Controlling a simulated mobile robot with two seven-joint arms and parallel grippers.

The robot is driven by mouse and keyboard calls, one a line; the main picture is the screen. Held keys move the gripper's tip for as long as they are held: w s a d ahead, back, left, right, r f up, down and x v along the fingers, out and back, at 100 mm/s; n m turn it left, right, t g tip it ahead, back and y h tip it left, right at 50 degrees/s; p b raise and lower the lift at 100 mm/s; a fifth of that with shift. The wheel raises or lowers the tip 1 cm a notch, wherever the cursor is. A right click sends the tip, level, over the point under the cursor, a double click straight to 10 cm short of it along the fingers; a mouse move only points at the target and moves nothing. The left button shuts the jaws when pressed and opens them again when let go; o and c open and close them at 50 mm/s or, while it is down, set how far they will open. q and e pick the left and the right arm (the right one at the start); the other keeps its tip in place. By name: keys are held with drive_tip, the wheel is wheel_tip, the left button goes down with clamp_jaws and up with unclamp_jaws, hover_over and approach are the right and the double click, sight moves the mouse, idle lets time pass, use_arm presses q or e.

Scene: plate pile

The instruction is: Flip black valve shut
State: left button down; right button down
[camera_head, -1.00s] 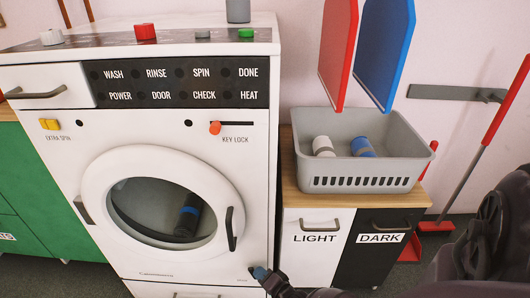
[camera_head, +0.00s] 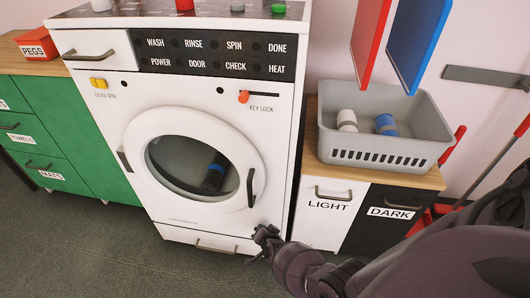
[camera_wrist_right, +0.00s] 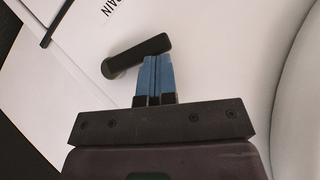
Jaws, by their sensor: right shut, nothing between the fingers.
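The black valve (camera_wrist_right: 137,56) is a short lever on the white machine front in the right wrist view, tilted with its right end higher. Partly cut-off lettering ending in "AIN" is above it. In the head view my right gripper (camera_head: 263,238) is at the lower right of the white washing machine (camera_head: 130,205). The valve cannot be made out there. My left gripper is not in view.
The round door (camera_head: 251,150) is closed, with a dark blue-banded item (camera_head: 213,176) behind its glass. A grey basket (camera_head: 385,158) stands on the LIGHT and DARK cabinet at right. Green drawers (camera_head: 95,150) stand at left. The floor (camera_head: 120,260) in front is clear.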

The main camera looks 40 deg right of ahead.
use_arm(q)
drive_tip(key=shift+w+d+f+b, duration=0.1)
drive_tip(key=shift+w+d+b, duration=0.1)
drive_tip(key=shift+b, duration=0.65)
use_arm(e)
drive_tip(key=shift+w+a+f, duration=0.7)
drive_tip(key=shift+w+f, duration=0.05)
drive_tip(key=shift+f, duration=0.05)
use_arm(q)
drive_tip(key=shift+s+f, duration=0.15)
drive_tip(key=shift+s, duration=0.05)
use_arm(e)
drive_tip(key=shift+d, duration=0.1)
